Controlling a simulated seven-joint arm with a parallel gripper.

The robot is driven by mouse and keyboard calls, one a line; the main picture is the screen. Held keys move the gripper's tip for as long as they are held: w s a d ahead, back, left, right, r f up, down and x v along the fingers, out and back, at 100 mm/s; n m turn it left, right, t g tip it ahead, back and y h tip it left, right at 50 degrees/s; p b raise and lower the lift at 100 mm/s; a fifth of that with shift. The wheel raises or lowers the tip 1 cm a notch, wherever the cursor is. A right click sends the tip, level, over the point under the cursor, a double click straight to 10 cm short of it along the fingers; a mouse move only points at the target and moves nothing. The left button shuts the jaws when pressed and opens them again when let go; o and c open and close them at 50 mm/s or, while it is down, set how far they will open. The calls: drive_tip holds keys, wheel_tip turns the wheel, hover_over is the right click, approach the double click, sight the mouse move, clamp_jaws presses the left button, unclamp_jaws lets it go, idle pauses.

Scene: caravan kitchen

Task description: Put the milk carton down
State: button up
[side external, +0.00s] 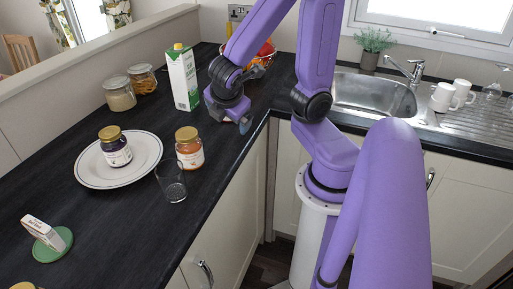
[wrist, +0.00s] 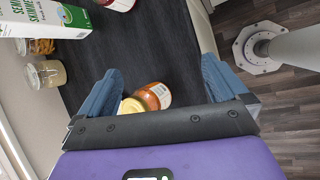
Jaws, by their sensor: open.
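In the wrist view the carton (wrist: 45,18) is at the top left, cut off by the frame edge. My gripper (side external: 243,122) is low near the counter's inner edge, right of the carton and apart from it. In the wrist view my gripper (wrist: 160,76) has its two blue-grey fingers wide apart, with nothing held.
That jar (side external: 189,148) stands beside a glass (side external: 171,181) and a white plate (side external: 90,174) bearing a dark jar (side external: 115,148). Two storage jars (side external: 119,94) stand left of the carton. A fruit bowl (side external: 262,58) is behind my arm. The sink (side external: 375,95) is right.

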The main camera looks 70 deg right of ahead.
drive_tip(key=s+a+m+g+y, duration=0.2)
drive_tip(key=s+a+y, duration=0.4)
drive_tip(key=s+a, duration=0.4)
drive_tip(key=shift+s+a+r+g, duration=0.2)
drive_tip(key=shift+s+g, duration=0.3)
drive_tip(key=shift+s, duration=0.25)
